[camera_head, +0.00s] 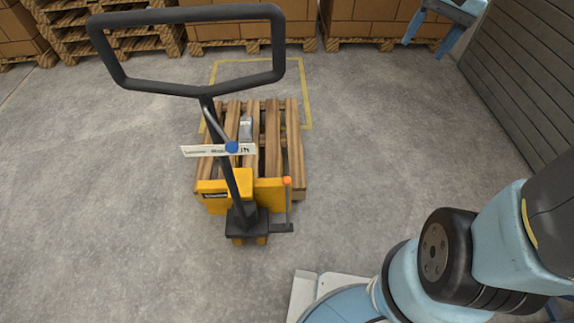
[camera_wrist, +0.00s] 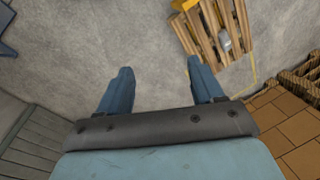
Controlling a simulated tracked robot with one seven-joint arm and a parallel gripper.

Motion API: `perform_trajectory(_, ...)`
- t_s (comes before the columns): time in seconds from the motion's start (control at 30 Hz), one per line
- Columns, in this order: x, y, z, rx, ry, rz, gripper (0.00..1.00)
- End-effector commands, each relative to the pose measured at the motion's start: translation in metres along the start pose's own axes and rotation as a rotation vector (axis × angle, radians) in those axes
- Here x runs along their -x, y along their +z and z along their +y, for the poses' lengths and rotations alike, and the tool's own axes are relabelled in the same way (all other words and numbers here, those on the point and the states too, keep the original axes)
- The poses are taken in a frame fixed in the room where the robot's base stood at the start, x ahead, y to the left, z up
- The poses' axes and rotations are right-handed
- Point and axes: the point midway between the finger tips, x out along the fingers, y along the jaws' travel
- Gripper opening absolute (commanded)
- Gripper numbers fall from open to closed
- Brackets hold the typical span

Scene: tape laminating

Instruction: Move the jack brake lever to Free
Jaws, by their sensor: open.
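A yellow pallet jack (camera_head: 212,196) with a black loop handle (camera_head: 190,92) stands in the middle of the head view. An upright lever with an orange knob (camera_head: 287,181) stands at the right side of its body. A blue knob (camera_head: 231,147) sits at a white label strip (camera_head: 203,151) on the handle shaft; the lettering is mostly too small to read. I see no readable Free mark. My gripper (camera_wrist: 160,66) is open and empty in the wrist view, apart from the jack, whose yellow edge (camera_wrist: 183,4) shows at the top.
A wooden pallet (camera_head: 294,140) with a small grey object (camera_head: 246,128) on it lies behind the jack's yellow body. Stacked boxes on pallets (camera_head: 260,29) line the back. Concrete floor (camera_head: 100,220) is clear.

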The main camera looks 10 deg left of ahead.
Motion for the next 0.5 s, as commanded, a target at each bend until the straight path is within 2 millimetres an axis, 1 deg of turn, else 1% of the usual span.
perform_trajectory(0.03,-0.011,-0.01,-0.004,-0.016,-0.009,-0.035,0.67)
perform_trajectory(0.1,-0.024,-0.022,-0.009,-0.038,-0.023,-0.078,0.67)
perform_trajectory(0.27,-0.057,-0.049,-0.019,-0.09,-0.057,-0.176,0.67)
perform_trajectory(0.5,-0.113,-0.085,-0.033,-0.174,-0.107,-0.324,0.67)
